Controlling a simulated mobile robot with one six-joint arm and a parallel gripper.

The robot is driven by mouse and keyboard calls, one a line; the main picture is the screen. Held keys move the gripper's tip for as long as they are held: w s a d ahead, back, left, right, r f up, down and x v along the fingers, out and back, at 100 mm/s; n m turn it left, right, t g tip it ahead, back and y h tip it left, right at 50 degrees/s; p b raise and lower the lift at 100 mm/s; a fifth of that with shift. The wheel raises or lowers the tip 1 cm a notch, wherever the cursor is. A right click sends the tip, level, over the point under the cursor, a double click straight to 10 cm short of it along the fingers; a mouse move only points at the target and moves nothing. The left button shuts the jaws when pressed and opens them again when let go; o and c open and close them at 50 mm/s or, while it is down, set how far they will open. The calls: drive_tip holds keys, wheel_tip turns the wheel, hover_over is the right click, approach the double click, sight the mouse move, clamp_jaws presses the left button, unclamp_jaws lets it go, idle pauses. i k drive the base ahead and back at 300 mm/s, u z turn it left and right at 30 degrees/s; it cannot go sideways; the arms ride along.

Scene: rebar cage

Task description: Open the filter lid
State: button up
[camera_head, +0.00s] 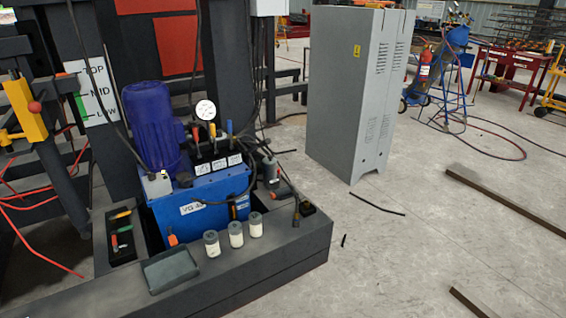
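A blue hydraulic unit (205,200) stands on a dark steel base, with a blue motor (152,125) upright on top. A round pressure gauge (205,110) and several small coloured levers stand beside the motor. A dark grey cylindrical part (268,165) sits at the unit's right side and may be the filter. I cannot make out for certain which part is the filter lid, or whether it is open or shut. Three small pale canisters with dark tops (235,234) stand in a row in front of the unit. My gripper is not in view.
A flat grey-green box (170,269) and a dark tray with coloured tools (121,235) lie on the base (270,275). A tall grey cabinet (345,95) stands behind to the right. Cables and brown bars (505,200) lie on the otherwise open floor at right.

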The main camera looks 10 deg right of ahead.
sight(269, 164)
drive_tip(key=u, duration=0.15)
drive_tip(key=i, duration=0.9)
drive_tip(key=u, duration=0.35)
drive_tip(key=k, duration=0.25)
drive_tip(key=u, duration=0.9)
